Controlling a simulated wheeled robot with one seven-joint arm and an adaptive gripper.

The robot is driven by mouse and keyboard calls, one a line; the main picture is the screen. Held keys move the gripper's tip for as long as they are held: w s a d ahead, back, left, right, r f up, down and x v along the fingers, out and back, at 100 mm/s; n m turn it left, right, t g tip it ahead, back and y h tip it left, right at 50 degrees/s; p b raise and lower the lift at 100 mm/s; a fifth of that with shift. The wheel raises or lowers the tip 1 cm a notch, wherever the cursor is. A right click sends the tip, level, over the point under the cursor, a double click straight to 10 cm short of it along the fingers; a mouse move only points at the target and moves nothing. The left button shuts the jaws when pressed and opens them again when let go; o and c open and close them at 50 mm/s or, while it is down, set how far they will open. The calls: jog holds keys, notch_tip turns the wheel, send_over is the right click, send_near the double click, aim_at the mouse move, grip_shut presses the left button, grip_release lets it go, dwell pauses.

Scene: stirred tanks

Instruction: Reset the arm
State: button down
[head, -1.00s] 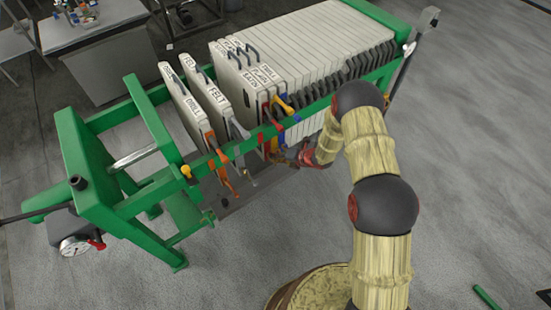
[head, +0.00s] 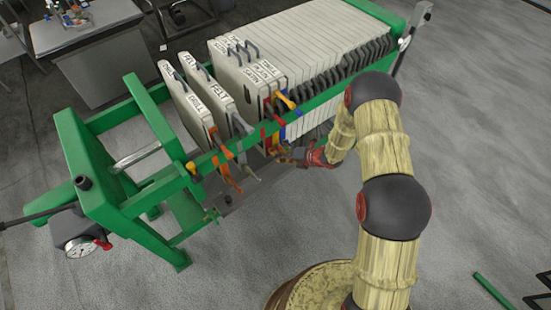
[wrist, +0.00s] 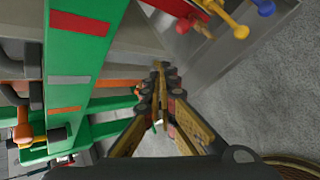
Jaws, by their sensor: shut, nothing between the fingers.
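My arm reaches from the bottom right of the head view to the near side of a green-framed filter press (head: 120,215). My gripper (head: 283,155) is at its end, beside the press's near rail, below the coloured cock handles. In the wrist view my gripper (wrist: 158,75) has its fingers together, with nothing seen between them. The green rail (wrist: 80,60) is to its left and the red, yellow and blue cock handles (wrist: 235,22) are at the upper right. In the head view the gripper is small and its fingertips are hard to make out.
White plates (head: 310,40) fill the right of the press, and separate plates marked FELT (head: 208,92) and DRILL (head: 184,100) stand to their left. A pressure gauge (head: 80,246) is at the lower left. A green bar (head: 493,292) is at lower right. Grey floor is clear at right.

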jog(key=shift+w+r+v, duration=0.1)
jog(key=shift+r+v, duration=0.05)
jog(key=shift+v, duration=0.6)
jog(key=shift+w+r+v, duration=0.1)
jog(key=shift+w+v, duration=0.05)
jog(key=shift+v, duration=0.6)
jog(key=shift+w+r+v, duration=0.1)
jog(key=shift+r+v, duration=0.05)
jog(key=shift+v, duration=0.6)
jog(key=shift+a, duration=0.2)
jog(key=s+a+n+g, duration=0.3)
jog(key=s+n, duration=0.6)
jog(key=s+d+r+n+g, duration=0.1)
jog(key=s+r+n+g, duration=0.3)
jog(key=s+r+n, duration=0.7)
jog(key=s+d+r+n+t+h+b, duration=0.1)
jog(key=s+d+r+n, duration=0.3)
jog(key=r, duration=0.5)
jog(key=s+d+r+n+t+h+b, duration=0.2)
jog(key=s+d+r+n+t+h, duration=0.1)
jog(key=r+n, duration=0.5)
jog(key=s+d+r+n+t+h+b, duration=0.1)
jog(key=s+d+r+n+h, duration=0.3)
jog(key=r, duration=0.7)
jog(key=s+d+n+t, duration=0.1)
jog(key=s+n, duration=0.1)
jog(key=s, duration=0.1)
jog(key=shift+t+b, duration=0.35)
jog(key=shift+t, duration=0.05)
